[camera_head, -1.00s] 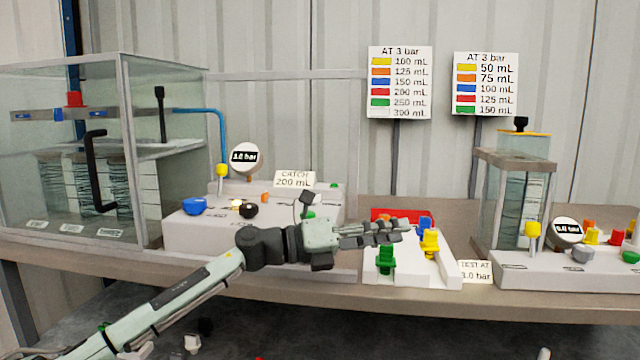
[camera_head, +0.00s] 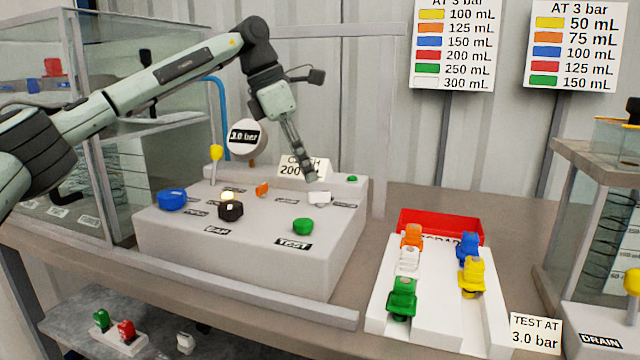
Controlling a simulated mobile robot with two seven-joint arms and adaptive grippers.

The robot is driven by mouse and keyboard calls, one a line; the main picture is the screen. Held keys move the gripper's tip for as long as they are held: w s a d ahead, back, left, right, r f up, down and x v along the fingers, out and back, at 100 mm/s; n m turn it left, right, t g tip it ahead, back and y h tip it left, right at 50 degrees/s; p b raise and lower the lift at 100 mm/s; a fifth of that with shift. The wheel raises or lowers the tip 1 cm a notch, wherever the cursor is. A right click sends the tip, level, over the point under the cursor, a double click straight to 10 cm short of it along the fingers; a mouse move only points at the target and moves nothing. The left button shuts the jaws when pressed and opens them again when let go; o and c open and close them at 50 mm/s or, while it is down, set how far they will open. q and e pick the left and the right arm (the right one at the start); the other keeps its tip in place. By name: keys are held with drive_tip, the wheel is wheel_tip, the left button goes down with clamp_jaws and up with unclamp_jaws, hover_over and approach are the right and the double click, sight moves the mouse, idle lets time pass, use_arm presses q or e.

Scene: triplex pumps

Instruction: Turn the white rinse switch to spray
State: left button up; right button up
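The white switch (camera_head: 320,197) is a small white lever on the top of the grey pump panel (camera_head: 250,262), right of the orange switch. Its label is too small to read. My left gripper (camera_head: 312,178) points down from above, its fingertips just above and slightly left of the white switch. The fingers look shut together, with nothing between them. A small gap seems to show between fingertips and switch, but contact cannot be told for sure. The fingers cover part of the sign reading CATCH 200 (camera_head: 300,168). My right gripper is not in view.
The panel also has a blue knob (camera_head: 172,199), a black knob (camera_head: 231,211), an orange switch (camera_head: 262,189), a green TEST button (camera_head: 303,226) and a 3.0 bar gauge (camera_head: 247,137). A white rack (camera_head: 440,318) of coloured nozzles and a red tray (camera_head: 440,222) stand to the right.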

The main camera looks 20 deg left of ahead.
sight(319, 192)
use_arm(q)
drive_tip(key=shift+x, duration=2.55)
clamp_jaws()
